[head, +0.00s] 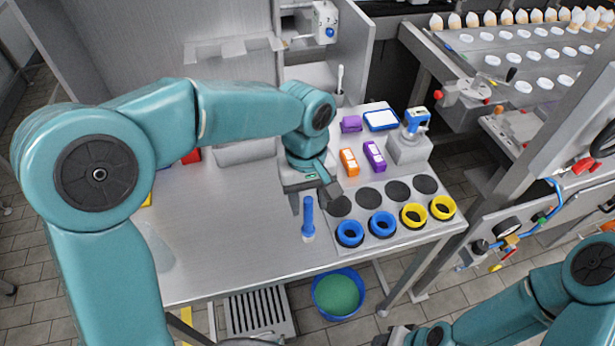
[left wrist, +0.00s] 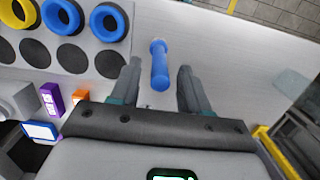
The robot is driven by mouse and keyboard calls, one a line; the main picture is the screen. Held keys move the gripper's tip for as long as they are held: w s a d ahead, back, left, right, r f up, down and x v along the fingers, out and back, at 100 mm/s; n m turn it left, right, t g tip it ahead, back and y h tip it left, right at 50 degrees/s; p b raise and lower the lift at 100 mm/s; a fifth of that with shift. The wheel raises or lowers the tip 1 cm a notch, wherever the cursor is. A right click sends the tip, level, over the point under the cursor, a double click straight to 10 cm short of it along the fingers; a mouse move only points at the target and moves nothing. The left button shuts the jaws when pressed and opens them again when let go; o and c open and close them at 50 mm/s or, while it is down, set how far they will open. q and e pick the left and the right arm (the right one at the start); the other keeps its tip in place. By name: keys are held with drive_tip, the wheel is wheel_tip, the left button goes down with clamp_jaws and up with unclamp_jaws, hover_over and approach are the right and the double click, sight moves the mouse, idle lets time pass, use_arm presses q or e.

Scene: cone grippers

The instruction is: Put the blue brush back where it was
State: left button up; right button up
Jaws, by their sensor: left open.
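The blue brush (head: 308,217) has a blue handle and a pale lower end, and looks upright on the metal table, left of the grey mat. In the left wrist view the brush (left wrist: 160,66) shows between and slightly beyond the two fingers. My left gripper (head: 315,198) is open just above and behind it; the fingers look apart from the handle on both sides. My right arm comes in at the lower right; its dark end (head: 396,337) is cut by the bottom edge, and its jaws cannot be made out.
A blue tub (head: 339,293) with green contents stands on the floor. The table's left part is largely clear.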

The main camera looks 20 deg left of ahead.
use_arm(q)
drive_tip(key=r, duration=0.8)
drive_tip(key=shift+w+a+r, duration=0.3)
drive_tip(key=shift+w+r, duration=0.05)
drive_tip(key=shift+r, duration=0.05)
drive_tip(key=shift+w, duration=0.1)
